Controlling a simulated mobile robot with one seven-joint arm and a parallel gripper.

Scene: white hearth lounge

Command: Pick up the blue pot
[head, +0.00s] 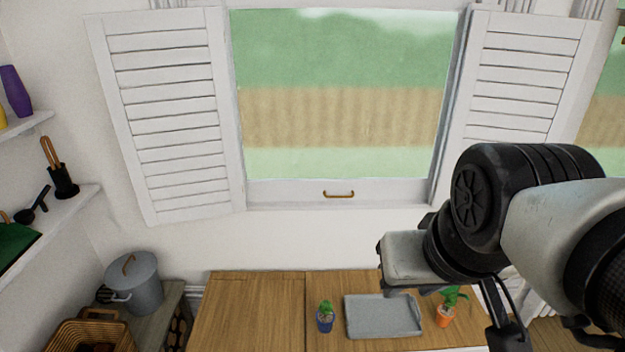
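The blue pot (325,320) is small and holds a green plant. It stands upright on the wooden cabinet top (255,310), left of a grey tray. My gripper (412,292) hangs at the right, in front of the tray's upper right part in the picture. It is to the right of the blue pot and apart from it. Its fingers are small and partly hidden by the hand and arm, so I cannot tell how wide they are.
The grey tray (382,318) looks empty. An orange pot (444,317) with a plant stands right of it. A lidded grey pot (136,283) and a wicker basket (88,335) are at lower left. The cabinet top left of the blue pot is clear. A shuttered window is behind.

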